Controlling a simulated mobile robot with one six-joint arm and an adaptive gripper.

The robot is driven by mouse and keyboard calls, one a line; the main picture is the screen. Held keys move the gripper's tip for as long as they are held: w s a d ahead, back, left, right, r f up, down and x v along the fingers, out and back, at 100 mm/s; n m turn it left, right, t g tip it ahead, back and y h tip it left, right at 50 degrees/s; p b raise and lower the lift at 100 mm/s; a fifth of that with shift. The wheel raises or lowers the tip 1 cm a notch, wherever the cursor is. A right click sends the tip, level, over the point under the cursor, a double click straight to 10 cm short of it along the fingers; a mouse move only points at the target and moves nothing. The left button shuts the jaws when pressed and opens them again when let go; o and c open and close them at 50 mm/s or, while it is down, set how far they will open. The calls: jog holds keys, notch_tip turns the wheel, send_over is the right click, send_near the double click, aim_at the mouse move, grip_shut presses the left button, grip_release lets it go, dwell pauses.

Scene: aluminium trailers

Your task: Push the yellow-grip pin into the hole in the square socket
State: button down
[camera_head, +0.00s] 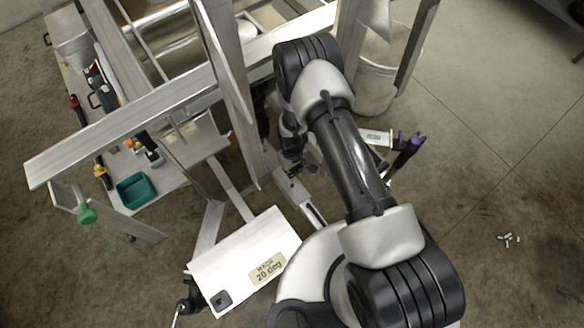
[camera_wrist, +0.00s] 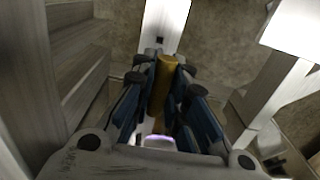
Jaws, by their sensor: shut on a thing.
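My gripper (camera_wrist: 163,72) is shut on the yellow grip of the pin (camera_wrist: 160,95), which shows between the blue-padded fingers in the wrist view. The pin's metal end is hidden, so I cannot tell whether it touches anything. Just beyond the fingertips a pale metal bar (camera_wrist: 165,18) has a small dark square opening (camera_wrist: 187,40); it looks like the socket, but I cannot tell for sure. In the head view my gripper (camera_head: 292,160) is beside the trailer's upright, above a pale metal bar (camera_head: 312,208). The pin is hidden there.
Trailer beams (camera_head: 130,118) and an upright (camera_head: 240,110) stand close left of my arm. A white panel marked 20 deg (camera_head: 235,262) lies in front. A bench with a teal bin (camera_head: 136,190) is at left, a bucket (camera_head: 375,85) behind. The floor at right is mostly clear.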

jog(key=shift+f+b, duration=2.7)
jog(key=shift+f, duration=0.2)
jog(key=shift+f+b, duration=1.2)
jog(key=shift+b, duration=0.35)
jog(key=shift+f+b, duration=0.6)
jog(key=shift+f, duration=1.55)
jog(key=shift+r, duration=0.15)
jog(key=shift+r+p, duration=1.95)
jog(key=shift+r, duration=1)
